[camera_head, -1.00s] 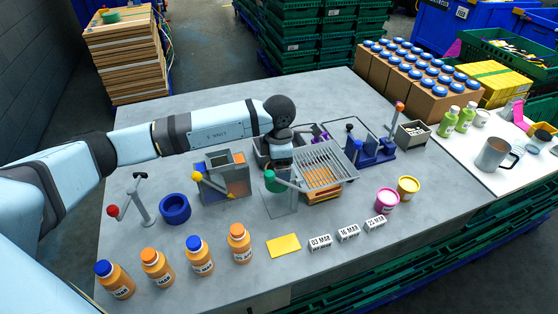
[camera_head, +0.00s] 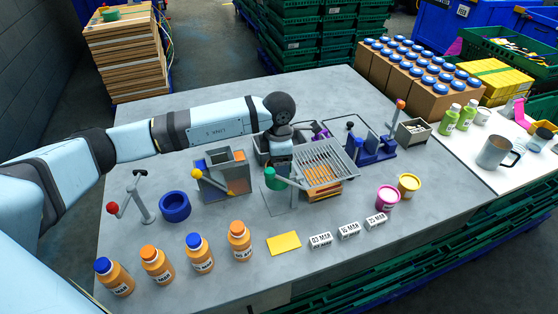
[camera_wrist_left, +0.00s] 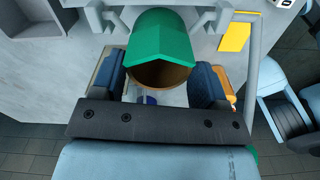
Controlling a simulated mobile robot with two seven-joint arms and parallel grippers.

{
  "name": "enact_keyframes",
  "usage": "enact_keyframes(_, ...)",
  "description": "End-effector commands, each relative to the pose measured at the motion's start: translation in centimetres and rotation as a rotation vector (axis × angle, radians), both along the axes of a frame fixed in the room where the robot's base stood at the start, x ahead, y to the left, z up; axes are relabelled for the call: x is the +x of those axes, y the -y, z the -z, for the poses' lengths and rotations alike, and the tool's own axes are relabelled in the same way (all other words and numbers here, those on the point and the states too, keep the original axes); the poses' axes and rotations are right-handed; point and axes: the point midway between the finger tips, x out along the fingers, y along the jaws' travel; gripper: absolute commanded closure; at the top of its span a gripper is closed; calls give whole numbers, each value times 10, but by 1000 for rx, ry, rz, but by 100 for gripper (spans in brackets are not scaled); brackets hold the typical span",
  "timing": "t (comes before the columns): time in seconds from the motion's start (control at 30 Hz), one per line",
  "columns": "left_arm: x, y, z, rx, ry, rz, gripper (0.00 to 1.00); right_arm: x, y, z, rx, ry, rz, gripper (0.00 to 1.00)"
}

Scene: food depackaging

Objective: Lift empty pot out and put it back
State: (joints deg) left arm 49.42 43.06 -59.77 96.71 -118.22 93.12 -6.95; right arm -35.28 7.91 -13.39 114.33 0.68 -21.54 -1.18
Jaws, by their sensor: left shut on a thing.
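A green round piece (camera_head: 272,178) sits at the front of the grey stand near the table's middle. In the left wrist view the green piece (camera_wrist_left: 160,38) is a curved shell above a round brown hollow (camera_wrist_left: 160,74); I cannot tell whether the two are one pot. My left gripper (camera_wrist_left: 158,85) has its dark fingers on either side of this hollow and is shut on it. In the head view my left gripper (camera_head: 278,166) points down just behind the green piece, its fingertips mostly hidden. My right gripper is not in view.
A wire rack (camera_head: 325,160) stands close on the right and a grey box with a yellow lever (camera_head: 212,182) on the left. The back left tabletop is clear.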

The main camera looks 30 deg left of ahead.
Motion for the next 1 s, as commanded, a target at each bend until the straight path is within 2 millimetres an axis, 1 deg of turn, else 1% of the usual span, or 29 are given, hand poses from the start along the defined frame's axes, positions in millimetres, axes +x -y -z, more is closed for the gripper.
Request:
enact_keyframes(0.1,0,0,0,0,0,0,59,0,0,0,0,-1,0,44)
enact_keyframes(0.13,0,0,0,0,0,0,28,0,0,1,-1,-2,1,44)
enact_keyframes(0.23,0,0,0,0,0,0,5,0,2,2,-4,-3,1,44)
enact_keyframes(0.27,0,0,0,0,0,0,2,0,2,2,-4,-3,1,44)
enact_keyframes(0.5,0,0,0,0,0,0,2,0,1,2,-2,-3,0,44)
enact_keyframes(0.63,1,0,-8,0,1,0,2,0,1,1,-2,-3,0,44)
enact_keyframes(0.77,1,0,-30,0,5,1,2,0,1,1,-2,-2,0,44)
enact_keyframes(1.0,1,0,-82,0,4,1,2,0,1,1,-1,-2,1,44)
